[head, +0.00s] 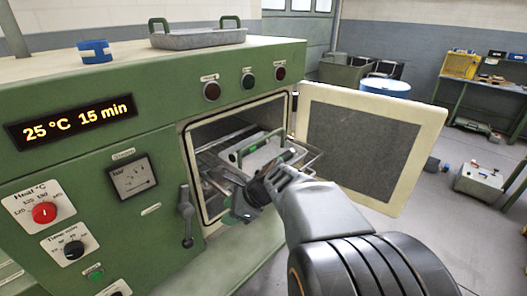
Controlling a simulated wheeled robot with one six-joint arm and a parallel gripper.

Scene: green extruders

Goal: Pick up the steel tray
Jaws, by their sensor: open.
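A steel tray (198,39) with two upright green handles rests on top of the green oven. Another light metal tray (268,153) with green handles sits in the open oven chamber, on a wire rack (218,180). My gripper (243,203) is at the oven opening, in front of and below the tray in the chamber. It is open and small in view, and I see nothing held in it. My arm hides part of the rack and the lower edge of the opening. I cannot tell whether the gripper touches the rack.
The oven door (362,150) stands open to the right, beside my arm. A lever (187,215) sticks out left of the opening. A blue tape roll (95,51) lies on the oven top. A blue drum (386,87) and a workbench (487,78) stand behind. Floor at right is partly clear.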

